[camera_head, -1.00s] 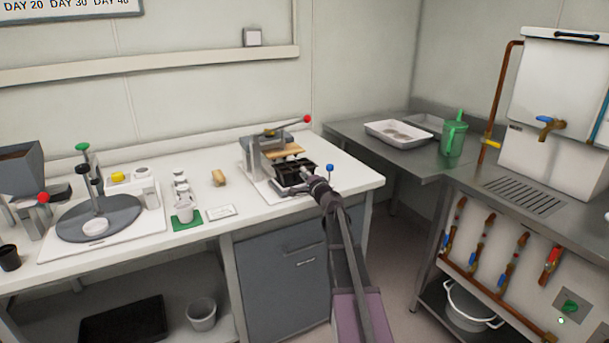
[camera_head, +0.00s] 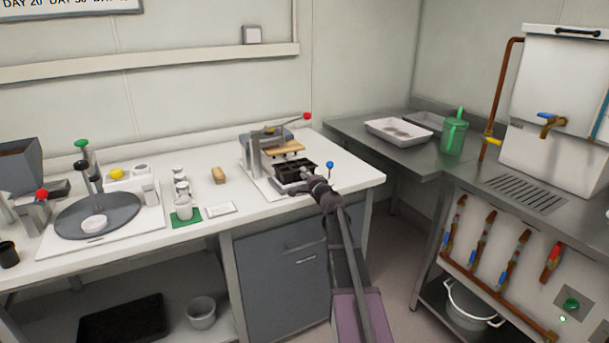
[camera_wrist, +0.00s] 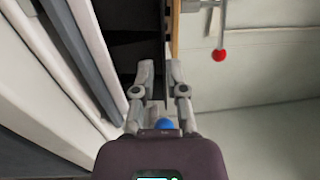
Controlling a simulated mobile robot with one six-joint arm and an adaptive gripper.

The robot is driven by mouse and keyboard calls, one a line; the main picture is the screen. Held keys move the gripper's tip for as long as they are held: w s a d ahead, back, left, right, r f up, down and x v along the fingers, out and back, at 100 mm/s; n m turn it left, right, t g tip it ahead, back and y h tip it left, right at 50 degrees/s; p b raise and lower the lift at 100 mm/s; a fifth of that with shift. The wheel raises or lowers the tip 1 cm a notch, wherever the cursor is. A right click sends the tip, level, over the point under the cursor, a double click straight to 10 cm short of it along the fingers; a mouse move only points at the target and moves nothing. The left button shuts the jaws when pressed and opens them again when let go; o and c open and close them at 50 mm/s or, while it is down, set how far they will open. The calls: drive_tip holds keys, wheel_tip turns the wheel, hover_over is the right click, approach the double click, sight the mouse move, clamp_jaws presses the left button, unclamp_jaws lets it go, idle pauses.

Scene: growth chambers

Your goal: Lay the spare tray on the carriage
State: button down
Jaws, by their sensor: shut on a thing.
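A black celled tray (camera_head: 296,172) is at the front of the press (camera_head: 262,155), over its white base and below the wooden board (camera_head: 288,148). My gripper (camera_head: 312,184) reaches in from the front right and is shut on the tray's near edge. In the wrist view, the fingers (camera_wrist: 160,88) close on the edge of the black tray (camera_wrist: 140,52). The carriage under the tray is mostly hidden, and I cannot tell whether the tray rests on it or is just above it.
A red-knobbed lever (camera_head: 307,117) rises above the press, and a blue knob (camera_head: 330,167) stands right beside my gripper. The counter right of the press is clear.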

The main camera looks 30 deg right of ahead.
drive_tip(key=shift+f, duration=0.3)
drive_tip(key=c, duration=0.6)
unclamp_jaws()
drive_tip(key=shift+r, duration=0.15)
wheel_tip(320, 180, up, 8)
drive_tip(key=p, duration=0.8)
drive_tip(key=shift+r, duration=0.15)
idle(0.6)
